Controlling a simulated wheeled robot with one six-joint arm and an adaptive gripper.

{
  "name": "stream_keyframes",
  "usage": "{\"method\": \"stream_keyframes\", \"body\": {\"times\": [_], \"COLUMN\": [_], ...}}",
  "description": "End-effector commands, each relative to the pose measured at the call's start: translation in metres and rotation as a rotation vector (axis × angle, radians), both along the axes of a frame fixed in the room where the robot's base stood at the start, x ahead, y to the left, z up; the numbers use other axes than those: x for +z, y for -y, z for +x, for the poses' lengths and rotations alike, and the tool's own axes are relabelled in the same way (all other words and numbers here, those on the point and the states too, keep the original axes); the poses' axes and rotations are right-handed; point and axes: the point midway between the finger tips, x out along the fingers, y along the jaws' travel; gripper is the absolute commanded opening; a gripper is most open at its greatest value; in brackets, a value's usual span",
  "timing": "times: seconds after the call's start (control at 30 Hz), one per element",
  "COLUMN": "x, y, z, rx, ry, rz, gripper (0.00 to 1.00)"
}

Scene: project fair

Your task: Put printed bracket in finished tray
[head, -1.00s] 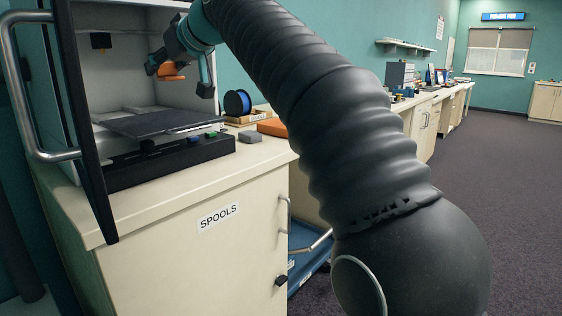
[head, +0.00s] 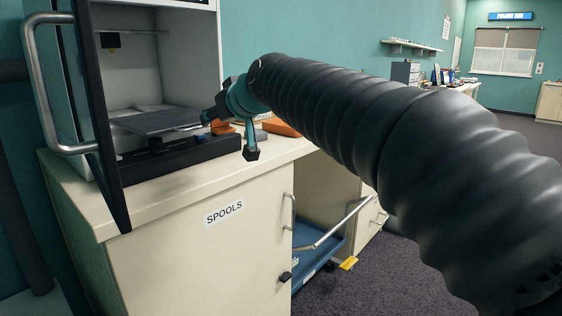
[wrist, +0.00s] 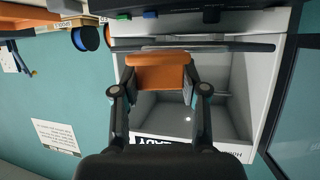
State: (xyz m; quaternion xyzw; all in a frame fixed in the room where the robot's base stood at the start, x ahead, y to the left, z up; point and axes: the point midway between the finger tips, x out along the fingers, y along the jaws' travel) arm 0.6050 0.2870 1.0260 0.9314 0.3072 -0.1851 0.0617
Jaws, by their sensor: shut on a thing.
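My gripper (head: 230,130) is shut on the orange printed bracket (wrist: 158,72), which spans between its two fingers in the wrist view. In the head view a small part of the bracket (head: 221,127) shows beside the dark fingers, near the front right of the open printer (head: 150,60). The gripper is above the cabinet top's right part. An orange flat thing (head: 282,128) lies on the counter behind the arm; I cannot tell whether it is the finished tray.
The printer's door (head: 98,120) stands open at the left. A cabinet marked SPOOLS (head: 190,250) is below. A blue cart (head: 318,262) with a metal handle stands to its right. A blue spool (wrist: 86,38) shows in the wrist view. Open floor lies at right.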

Motion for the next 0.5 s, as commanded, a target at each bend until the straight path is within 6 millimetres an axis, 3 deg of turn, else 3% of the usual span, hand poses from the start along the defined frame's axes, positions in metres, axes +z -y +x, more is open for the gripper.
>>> {"method": "stream_keyframes", "body": {"times": [0.27, 0.5], "x": [-0.086, -0.179], "y": [0.066, 0.138], "z": [0.0, 0.001], "rx": [-0.172, -0.358], "ry": [-0.005, -0.008], "rz": [-0.002, -0.004], "gripper": [0.24, 0.24]}}
